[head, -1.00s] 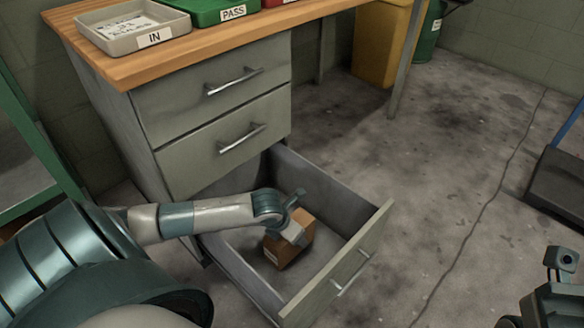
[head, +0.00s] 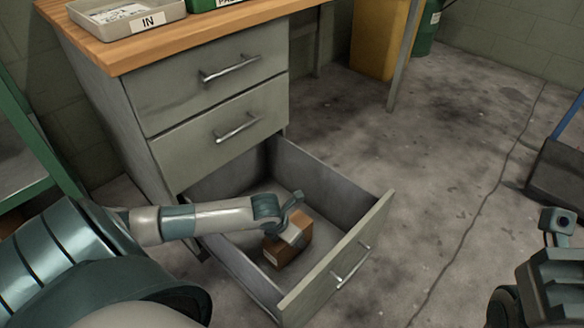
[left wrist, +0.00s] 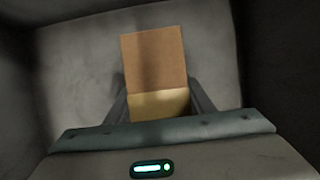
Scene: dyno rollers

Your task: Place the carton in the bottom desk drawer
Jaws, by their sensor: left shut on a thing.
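The carton (head: 288,243) is a small brown box with a pale label, inside the open bottom desk drawer (head: 330,264). My left gripper (head: 292,234) is shut on the carton from above, and the carton is at or close to the drawer floor; I cannot tell whether it touches. In the left wrist view the carton (left wrist: 154,62) shows between the two fingers (left wrist: 158,104), with the grey drawer floor (left wrist: 80,75) around it. Part of my right arm shows at the lower right of the head view, but its fingertips are not clear.
Two shut drawers (head: 208,140) with bar handles are above the open one. The wooden desktop (head: 200,42) holds an IN tray (head: 125,18) and a green tray. A green frame (head: 40,150) stands at left. A yellow bin (head: 380,40) is at the back. The floor at right is mostly clear.

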